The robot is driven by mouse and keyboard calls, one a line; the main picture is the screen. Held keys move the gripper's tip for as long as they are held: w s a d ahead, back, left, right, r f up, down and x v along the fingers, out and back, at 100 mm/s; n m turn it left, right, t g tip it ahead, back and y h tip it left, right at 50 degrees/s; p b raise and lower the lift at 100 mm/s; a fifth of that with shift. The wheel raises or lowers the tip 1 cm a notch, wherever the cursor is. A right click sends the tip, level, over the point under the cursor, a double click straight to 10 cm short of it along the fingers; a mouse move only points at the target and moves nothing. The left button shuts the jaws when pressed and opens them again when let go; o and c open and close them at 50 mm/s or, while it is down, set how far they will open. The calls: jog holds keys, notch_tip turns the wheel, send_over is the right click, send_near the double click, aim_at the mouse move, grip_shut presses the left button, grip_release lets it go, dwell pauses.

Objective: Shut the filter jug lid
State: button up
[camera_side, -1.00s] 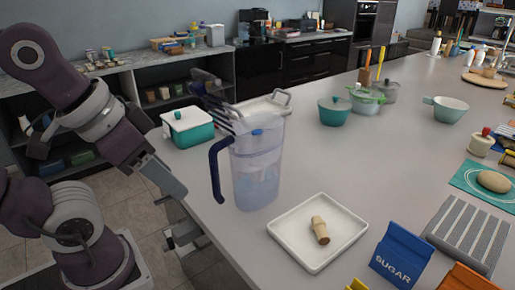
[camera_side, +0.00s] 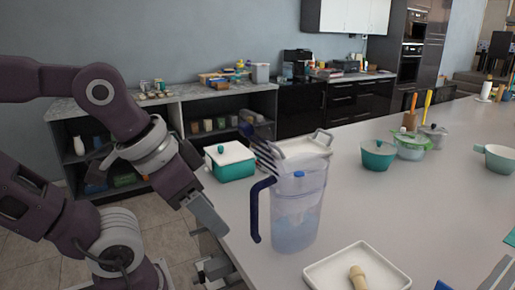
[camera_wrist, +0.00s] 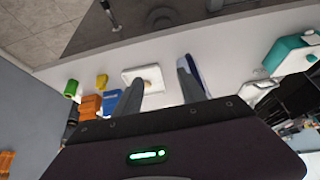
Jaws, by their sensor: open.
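The clear filter jug (camera_side: 292,222) stands upright near the counter's left edge, with its dark blue handle (camera_side: 254,212) on the left. Its lid (camera_side: 262,150), dark-striped, is tilted up and open above the handle side. A blue knob (camera_side: 299,174) shows at the jug's mouth. In the side view my gripper is low at the counter's left edge, left of the jug and apart from it. In the wrist view my gripper (camera_wrist: 159,72) is open and empty, with part of a blue and white shape, probably the jug, beyond its right finger. The lid's hinge is not clear.
A white tray (camera_side: 320,274) with a tan piece (camera_side: 357,277) lies in front of the jug. A teal box with a white lid (camera_side: 231,170) and a pale lidded container (camera_side: 305,146) stand behind it. Teal pots (camera_side: 378,155) are farther right. The counter between is clear.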

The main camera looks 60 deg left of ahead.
jog(key=shift+a+r+n, duration=0.1)
jog(key=shift+r+n, duration=0.1)
jog(key=shift+n, duration=0.3)
jog(key=c, duration=0.3)
jog(key=a+r+n, duration=0.1)
jog(key=n, duration=0.2)
jog(key=a+r+n, duration=0.1)
jog(key=r+n, duration=0.1)
jog(key=n, duration=0.1)
jog(key=w+r+n, duration=0.1)
jog(key=n, duration=0.3)
jog(key=shift+a+r, duration=0.3)
jog(key=shift+a, duration=0.1)
grip_shut()
jog(key=s+a+r+n+t, duration=0.15)
jog(key=r+n, duration=0.45)
jog(key=n, duration=0.7)
jog(key=s+a+r+n, duration=0.25)
jog(key=r+n, duration=0.35)
jog(key=n, duration=0.7)
jog(key=w+a+f, duration=0.1)
jog(key=w+f, duration=0.5)
jog(key=w, duration=0.4)
jog(key=shift+w+f, duration=0.15)
jog(key=shift+w, duration=0.05)
jog(key=shift+w, duration=0.1)
